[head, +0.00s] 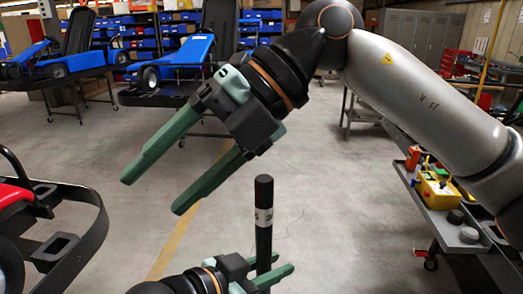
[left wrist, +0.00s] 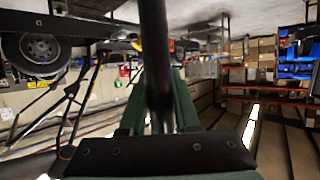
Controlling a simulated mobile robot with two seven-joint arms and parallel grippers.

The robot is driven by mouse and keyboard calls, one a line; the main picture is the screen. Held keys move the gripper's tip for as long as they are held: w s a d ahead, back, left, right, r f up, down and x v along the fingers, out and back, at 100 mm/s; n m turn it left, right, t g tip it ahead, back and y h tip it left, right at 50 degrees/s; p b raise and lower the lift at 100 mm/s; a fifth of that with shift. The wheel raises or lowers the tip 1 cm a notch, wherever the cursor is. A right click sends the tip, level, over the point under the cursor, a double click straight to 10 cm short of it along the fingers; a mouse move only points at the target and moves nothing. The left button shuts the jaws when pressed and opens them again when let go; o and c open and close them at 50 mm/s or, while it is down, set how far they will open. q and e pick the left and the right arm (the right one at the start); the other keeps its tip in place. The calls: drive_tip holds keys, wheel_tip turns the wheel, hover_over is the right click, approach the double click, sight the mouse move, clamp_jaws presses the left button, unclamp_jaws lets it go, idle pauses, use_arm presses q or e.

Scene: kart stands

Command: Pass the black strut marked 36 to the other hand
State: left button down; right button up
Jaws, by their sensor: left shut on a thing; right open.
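The black strut (head: 264,240) stands upright near the bottom middle of the head view. It has a white label band near its top, too small to read. My left gripper (head: 284,262) is shut on the strut, low in the picture. In the left wrist view the strut (left wrist: 155,60) runs up between the green fingers (left wrist: 160,105). My right gripper (head: 152,194) is open and empty, above and to the left of the strut's top, with its fingers pointing down-left. The strut's lower end is hidden in the head view.
A cart (head: 408,172) with a yellow box (head: 440,192) stands at the right. A red and black kart (head: 75,245) is close at the lower left. Blue karts (head: 172,72) on stands are behind. The floor between is clear.

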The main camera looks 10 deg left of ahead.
drive_tip(key=w+d+f+t+h, duration=0.1)
drive_tip(key=d+t+h, duration=0.2)
drive_tip(key=m+t+h, duration=0.3)
drive_tip(key=t+h, duration=0.1)
drive_tip(key=h, duration=0.1)
approach(256, 214)
drive_tip(key=shift+w+t, duration=0.3)
drive_tip(key=shift+w, duration=0.05)
drive_tip(key=x, duration=1.2)
drive_tip(key=shift+r, duration=0.1)
drive_tip(key=shift+c, duration=0.4)
drive_tip(key=c, duration=0.9)
clamp_jaws()
drive_tip(key=shift+s+a, duration=0.15)
